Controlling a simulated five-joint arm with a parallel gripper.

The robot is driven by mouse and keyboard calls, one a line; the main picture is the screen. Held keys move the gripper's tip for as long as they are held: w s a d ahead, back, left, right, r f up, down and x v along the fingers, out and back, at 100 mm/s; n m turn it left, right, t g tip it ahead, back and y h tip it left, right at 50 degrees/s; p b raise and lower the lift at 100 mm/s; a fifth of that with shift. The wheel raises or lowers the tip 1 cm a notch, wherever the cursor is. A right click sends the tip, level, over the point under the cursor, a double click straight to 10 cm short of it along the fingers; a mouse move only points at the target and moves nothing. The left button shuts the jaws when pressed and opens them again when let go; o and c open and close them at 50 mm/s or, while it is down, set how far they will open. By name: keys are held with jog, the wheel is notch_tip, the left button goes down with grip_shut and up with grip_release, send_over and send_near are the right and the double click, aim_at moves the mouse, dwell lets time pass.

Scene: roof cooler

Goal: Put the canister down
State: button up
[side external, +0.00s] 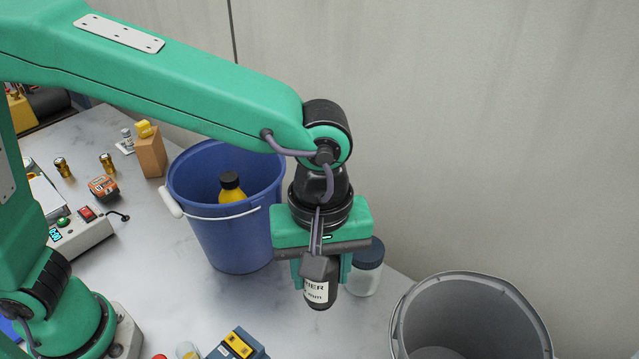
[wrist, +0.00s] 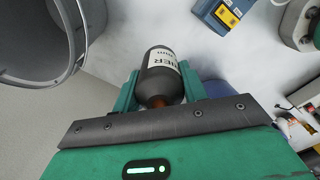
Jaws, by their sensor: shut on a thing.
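A dark canister (side external: 320,293) with a white label hangs below my gripper (side external: 320,277) in the side external view. My gripper is shut on it, with one green finger on each side. In the wrist view the canister (wrist: 160,75) sits between the two fingers of my gripper (wrist: 158,92), its label facing partly to the right. An orange-brown part shows at its near end. The canister appears held above the table (side external: 160,275), in front of a clear jar with a dark lid (side external: 368,267). Whether its lower end touches anything is hard to tell.
A blue bucket (side external: 225,235) holding a yellow bottle (side external: 231,188) stands left of my gripper. A grey bucket (side external: 470,285) stands at the right, also visible in the wrist view (wrist: 75,30). A blue-yellow device (side external: 238,345) lies at the front. Bare table lies between them.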

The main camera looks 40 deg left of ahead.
notch_tip(320, 180, up, 14)
jog(key=w+a+n, duration=0.6)
jog(key=w+a, duration=0.2)
jog(key=a, duration=0.6)
jog(key=w+a+n, duration=0.6)
jog(key=w+a, duration=0.2)
jog(key=a, duration=0.6)
jog(key=s+a+n, duration=0.1)
jog(key=a+n, duration=0.4)
jog(key=a, duration=1.3)
notch_tip(320, 180, down, 18)
jog(key=shift+a+f+n, duration=0.15)
jog(key=shift+a+n, duration=0.05)
jog(key=shift+n, duration=0.1)
jog(key=shift+s+a, duration=0.1)
jog(key=shift+s+a+f, duration=0.2)
jog(key=shift+a+f, duration=2.55)
jog(key=shift+a, duration=0.1)
jog(key=shift+s+a+f, duration=0.2)
jog(key=shift+a+f, duration=2.55)
jog(key=shift+a, duration=0.1)
